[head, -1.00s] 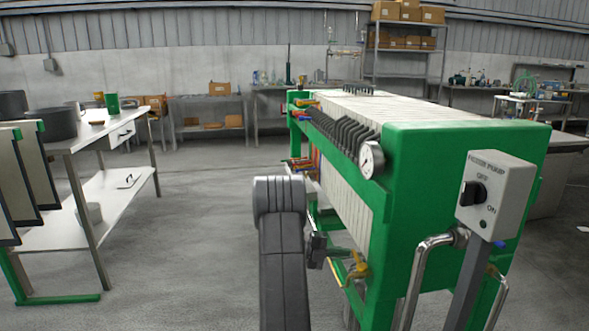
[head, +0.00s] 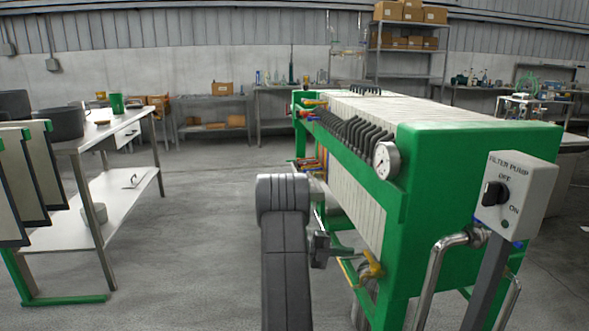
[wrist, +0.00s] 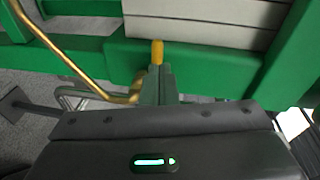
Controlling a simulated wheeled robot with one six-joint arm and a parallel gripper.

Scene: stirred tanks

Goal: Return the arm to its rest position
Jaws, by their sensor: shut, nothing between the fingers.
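My arm (head: 283,250) rises at the bottom middle of the head view. My gripper (head: 330,248) shows small and dark at its right side, left of the yellow valve (head: 372,266) under the filter press (head: 470,180). In the wrist view my gripper (wrist: 157,82) has its fingers together and holds nothing. A yellow handle (wrist: 157,52) shows just beyond the fingertips, in front of the green frame; whether they touch is unclear. The back of the arm hides part of the gripper in the head view.
The filter pump switch box (head: 517,195) and bent metal pipes stand close on the right. A white bench (head: 120,190) with pots and a green mug (head: 117,103) stands left, with filter plates (head: 25,185) in front. Grey floor (head: 200,240) between bench and press is clear.

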